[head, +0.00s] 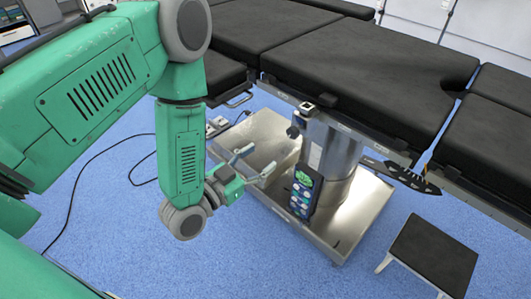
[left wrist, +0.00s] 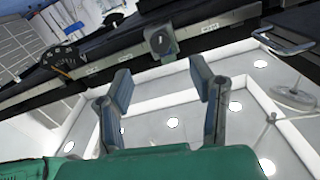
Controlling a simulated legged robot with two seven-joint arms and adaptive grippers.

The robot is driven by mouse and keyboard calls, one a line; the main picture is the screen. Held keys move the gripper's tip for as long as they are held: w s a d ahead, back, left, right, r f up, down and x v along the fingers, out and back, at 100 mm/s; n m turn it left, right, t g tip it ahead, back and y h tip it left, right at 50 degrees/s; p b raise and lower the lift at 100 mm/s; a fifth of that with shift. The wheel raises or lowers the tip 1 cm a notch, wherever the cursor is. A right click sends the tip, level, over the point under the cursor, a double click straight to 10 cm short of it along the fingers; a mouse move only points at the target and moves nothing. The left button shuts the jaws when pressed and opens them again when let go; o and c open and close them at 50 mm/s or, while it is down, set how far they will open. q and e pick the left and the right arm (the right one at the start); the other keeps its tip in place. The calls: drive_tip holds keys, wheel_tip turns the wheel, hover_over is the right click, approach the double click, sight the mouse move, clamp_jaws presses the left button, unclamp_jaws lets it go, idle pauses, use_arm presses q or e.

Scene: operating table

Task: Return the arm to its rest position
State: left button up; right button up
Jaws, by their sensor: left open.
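My left arm (head: 183,130) comes in from the left in the head view and bends downward over the blue floor. My left gripper (head: 256,163) is open, with nothing between its fingers. It is beside the operating table's metal base (head: 346,218), to the left of the column. My right gripper is in neither view.
The black-padded operating table (head: 350,65) spans the upper right. A control pendant (head: 303,190) hangs by its column. A small black-topped step (head: 433,250) stands at lower right. A cable (head: 85,172) lies on the floor at left. The floor (head: 270,265) in front is clear.

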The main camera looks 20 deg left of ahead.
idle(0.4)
use_arm(q)
drive_tip(key=s+a+f+n+g+y, duration=0.2)
drive_tip(key=s+a+f+g+y, duration=0.1)
drive_tip(key=s+f+g, duration=0.85)
drive_tip(key=s+a+f+n+g+y, duration=0.1)
drive_tip(key=s+a+f+g, duration=0.1)
drive_tip(key=s, duration=0.5)
drive_tip(key=s+a+f+n+g+y, duration=0.2)
drive_tip(key=s, duration=0.4)
drive_tip(key=shift+s+a+f+g, duration=0.15)
drive_tip(key=shift+s+f+g, duration=0.15)
drive_tip(key=shift+s+g, duration=0.1)
